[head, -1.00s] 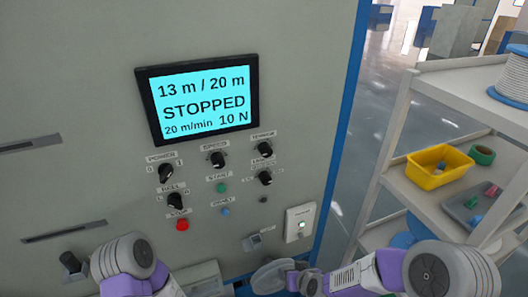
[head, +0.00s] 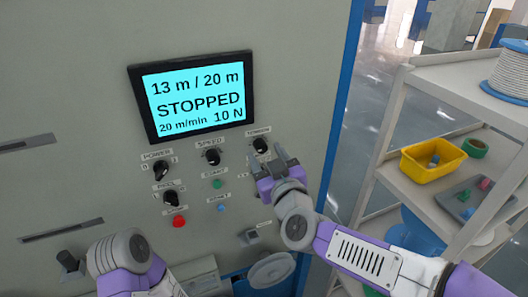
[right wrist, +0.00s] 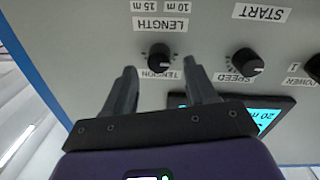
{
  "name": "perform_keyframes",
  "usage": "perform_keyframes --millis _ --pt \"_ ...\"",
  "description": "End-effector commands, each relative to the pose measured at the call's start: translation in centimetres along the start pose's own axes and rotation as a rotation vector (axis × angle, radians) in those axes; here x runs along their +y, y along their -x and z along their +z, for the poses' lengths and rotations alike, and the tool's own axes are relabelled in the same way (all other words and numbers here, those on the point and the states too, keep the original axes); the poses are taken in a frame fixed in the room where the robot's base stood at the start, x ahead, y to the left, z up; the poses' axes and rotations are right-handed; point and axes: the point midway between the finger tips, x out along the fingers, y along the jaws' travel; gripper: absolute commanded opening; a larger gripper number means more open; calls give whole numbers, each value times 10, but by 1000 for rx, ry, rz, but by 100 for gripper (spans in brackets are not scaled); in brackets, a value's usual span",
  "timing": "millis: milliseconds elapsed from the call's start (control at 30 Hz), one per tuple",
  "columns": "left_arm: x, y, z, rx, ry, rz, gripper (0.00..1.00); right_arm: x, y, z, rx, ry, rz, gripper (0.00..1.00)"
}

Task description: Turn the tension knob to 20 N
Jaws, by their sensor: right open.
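The black tension knob (head: 260,145) is at the upper right of the control panel. My right gripper (head: 267,154) is open just below it and in front of the panel. In the right wrist view, which is upside down, the tension knob (right wrist: 159,58) shows between and just beyond the two open fingertips (right wrist: 159,65), with nothing held. Its label (right wrist: 160,74) reads TENSION. The display (head: 198,97) reads 13 m / 20 m, STOPPED, 20 m/min, 10 N. The length knob is hidden behind my right gripper in the head view. My left arm shows at lower left, its gripper out of view.
The speed knob (head: 212,157) sits left of the tension knob. The power knob (head: 161,172), a green button (head: 217,184), a blue button (head: 221,208) and a red button (head: 179,221) are nearby. A shelf (head: 395,160) with a yellow bin (head: 430,170) stands right.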

Motion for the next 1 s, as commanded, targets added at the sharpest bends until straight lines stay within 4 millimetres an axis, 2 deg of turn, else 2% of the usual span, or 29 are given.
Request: perform_keyframes --millis 100,200,500,567,867,1000 --pt "0 0 0 0 0 0 0 0 -15 0 -1 -1 1 56" --pt "0 0 0 0 0 0 0 0 -21 0 -1 0 1 56" --pt "0 0 0 0 0 0 0 0 -23 0 -1 0 0 56" --pt "0 0 0 0 0 0 0 0 -23 0 -1 0 0 49" --pt "0 0 0 0 0 0 0 0 -23 0 -1 0 0 3" --pt "0 0 0 0 0 0 0 0 -23 0 -1 -4 1 0"
